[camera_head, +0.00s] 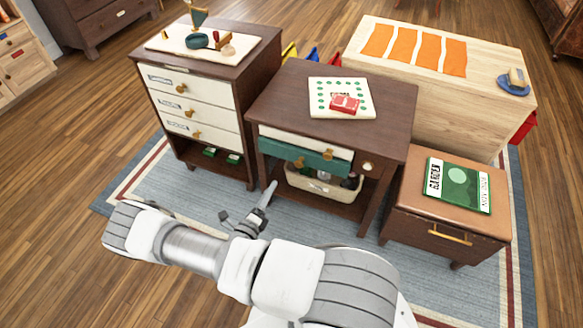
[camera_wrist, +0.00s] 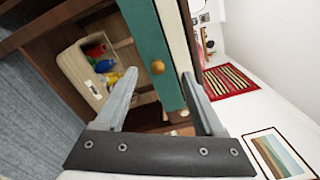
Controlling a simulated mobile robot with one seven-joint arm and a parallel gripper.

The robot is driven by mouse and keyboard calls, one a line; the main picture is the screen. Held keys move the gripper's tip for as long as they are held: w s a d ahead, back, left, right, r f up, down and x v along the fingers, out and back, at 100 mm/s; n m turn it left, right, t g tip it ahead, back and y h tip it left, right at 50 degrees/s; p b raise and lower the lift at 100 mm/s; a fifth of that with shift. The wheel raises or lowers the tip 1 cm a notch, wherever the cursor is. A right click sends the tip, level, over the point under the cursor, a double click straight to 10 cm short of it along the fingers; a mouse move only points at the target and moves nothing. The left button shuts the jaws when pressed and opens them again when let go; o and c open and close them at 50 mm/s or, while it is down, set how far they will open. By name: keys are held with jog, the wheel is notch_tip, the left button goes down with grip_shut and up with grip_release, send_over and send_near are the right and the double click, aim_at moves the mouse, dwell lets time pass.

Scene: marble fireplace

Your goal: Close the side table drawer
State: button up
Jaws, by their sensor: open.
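The side table (camera_head: 372,98) is the dark wood table in the middle of the head view. Its front has a white drawer (camera_head: 290,138) above a teal drawer (camera_head: 318,161) with a round wooden knob (camera_head: 299,162). The teal front seems to stand out a little, but how far is hard to tell. My gripper (camera_head: 268,192) is open and empty, low in front of the table's left side. In the wrist view my gripper (camera_wrist: 160,76) has its fingers spread on either side of the teal front (camera_wrist: 150,40) and its knob (camera_wrist: 157,67); contact cannot be told.
A cream bin (camera_head: 318,188) of coloured items sits on the shelf under the drawers. A white-drawered cabinet (camera_head: 190,100) stands left, and a brown leather-topped box (camera_head: 440,225) stands right. A board and red cards (camera_head: 344,104) lie on the tabletop. Blue rug (camera_head: 230,200) lies in front.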

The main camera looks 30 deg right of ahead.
jog(key=s+f+m, duration=0.1)
jog(key=s+m, duration=0.3)
jog(key=m, duration=0.1)
jog(key=m+b, duration=0.4)
send_near(298, 165)
jog(key=x, duration=0.9)
jog(key=shift+w, duration=0.1)
grip_shut()
dwell(1.0)
